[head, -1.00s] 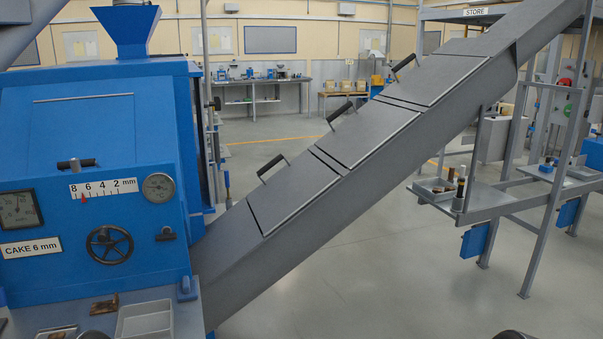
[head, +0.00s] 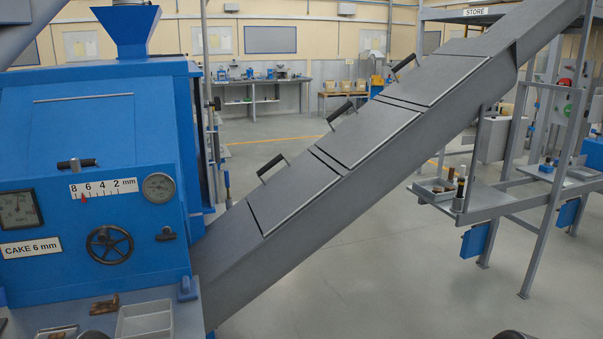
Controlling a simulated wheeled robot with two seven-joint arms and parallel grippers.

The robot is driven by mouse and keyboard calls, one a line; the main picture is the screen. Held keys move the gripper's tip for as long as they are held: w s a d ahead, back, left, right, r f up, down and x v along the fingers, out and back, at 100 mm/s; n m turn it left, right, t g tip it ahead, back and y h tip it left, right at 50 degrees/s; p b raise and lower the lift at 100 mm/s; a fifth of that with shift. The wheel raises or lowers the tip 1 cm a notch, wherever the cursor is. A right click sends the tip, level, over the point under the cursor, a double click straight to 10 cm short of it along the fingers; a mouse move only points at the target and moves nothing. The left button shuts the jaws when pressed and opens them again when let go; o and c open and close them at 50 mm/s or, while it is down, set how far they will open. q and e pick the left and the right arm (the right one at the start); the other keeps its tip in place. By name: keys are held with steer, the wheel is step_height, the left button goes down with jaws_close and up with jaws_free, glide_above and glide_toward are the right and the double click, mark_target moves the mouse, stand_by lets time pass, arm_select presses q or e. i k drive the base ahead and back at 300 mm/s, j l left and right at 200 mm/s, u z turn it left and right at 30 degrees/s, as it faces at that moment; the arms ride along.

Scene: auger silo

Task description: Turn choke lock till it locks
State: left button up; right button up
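The blue machine (head: 60,130) fills the left of the head view. A black handwheel (head: 109,244) is on its front, below the scale (head: 103,188) marked 8 6 4 2 mm, where a red pointer is near 6. A small dark lever-like knob (head: 166,234) sits right of the wheel; it looks like the choke lock, but no label on it can be read. Whether it is locked cannot be told. Neither gripper can be made out. Dark rounded shapes at the bottom edge may be parts of my arms.
A grey sloping conveyor casing (head: 340,190) with handled lids rises rightward from the machine. A pale tray (head: 145,320) is on the ledge below the machine front. A grey stand (head: 490,200) with small items is at right. Open floor (head: 390,285) lies under the slope.

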mark_target(167, 236)
steer(key=j, duration=0.85)
steer(key=i+j, duration=0.1)
steer(key=j, duration=0.75)
steer(key=j+u, duration=0.1)
steer(key=j, duration=0.75)
steer(key=i+j, duration=0.1)
steer(key=j, duration=0.75)
steer(key=i+j, duration=0.1)
steer(key=j, duration=0.25)
steer(key=i, duration=0.45)
